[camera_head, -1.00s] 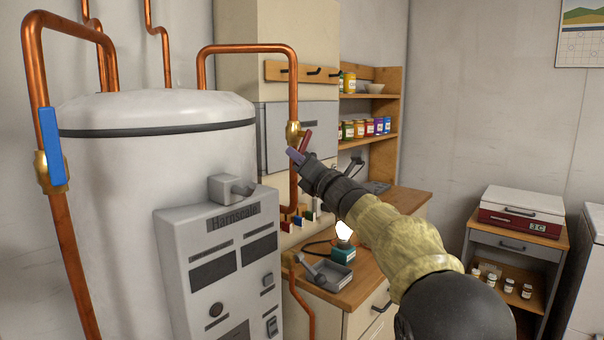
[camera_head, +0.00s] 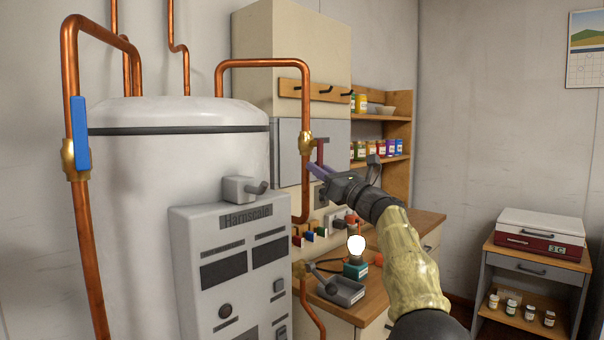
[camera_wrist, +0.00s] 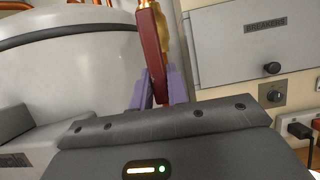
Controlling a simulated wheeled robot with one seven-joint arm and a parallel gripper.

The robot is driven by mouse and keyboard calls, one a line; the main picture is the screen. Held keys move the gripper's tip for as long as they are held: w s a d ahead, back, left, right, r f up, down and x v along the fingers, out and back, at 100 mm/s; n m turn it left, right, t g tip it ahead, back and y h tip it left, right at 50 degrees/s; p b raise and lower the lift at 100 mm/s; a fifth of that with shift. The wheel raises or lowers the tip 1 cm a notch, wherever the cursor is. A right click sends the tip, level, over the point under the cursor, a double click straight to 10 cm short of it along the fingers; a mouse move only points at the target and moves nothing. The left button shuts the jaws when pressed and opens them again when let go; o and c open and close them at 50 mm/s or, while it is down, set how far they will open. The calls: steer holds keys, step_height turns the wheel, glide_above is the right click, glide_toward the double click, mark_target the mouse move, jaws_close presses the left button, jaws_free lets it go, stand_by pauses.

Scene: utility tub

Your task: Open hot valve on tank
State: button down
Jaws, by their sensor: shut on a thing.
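The hot valve is a brass body (camera_head: 305,143) on the right copper pipe, beside the white tank (camera_head: 180,150). Its red handle (camera_head: 322,150) stands roughly upright in the head view, just right of the pipe. In the wrist view the red handle (camera_wrist: 151,45) rises between my purple fingers. My gripper (camera_head: 318,168) is shut on the handle's lower part; it also shows in the wrist view (camera_wrist: 158,88). The handle's lower end is hidden behind the gripper body. The blue-handled valve (camera_head: 80,132) on the left pipe stands apart from my gripper, its handle along the pipe.
A grey control panel (camera_head: 225,265) projects from the tank's front. Behind the handle is a grey breaker box (camera_wrist: 245,42).

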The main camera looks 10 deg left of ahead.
steer(key=shift+w+f, duration=0.1)
steer(key=shift+f, duration=0.1)
stand_by(0.3)
steer(key=c, duration=1.4)
jaws_free()
steer(key=shift+o, duration=0.2)
steer(key=shift+r, duration=0.1)
steer(key=shift+d, duration=0.1)
steer(key=b+v, duration=0.5)
steer(key=v, duration=1.2)
steer(key=shift+b, duration=0.3)
steer(key=shift+d, duration=0.1)
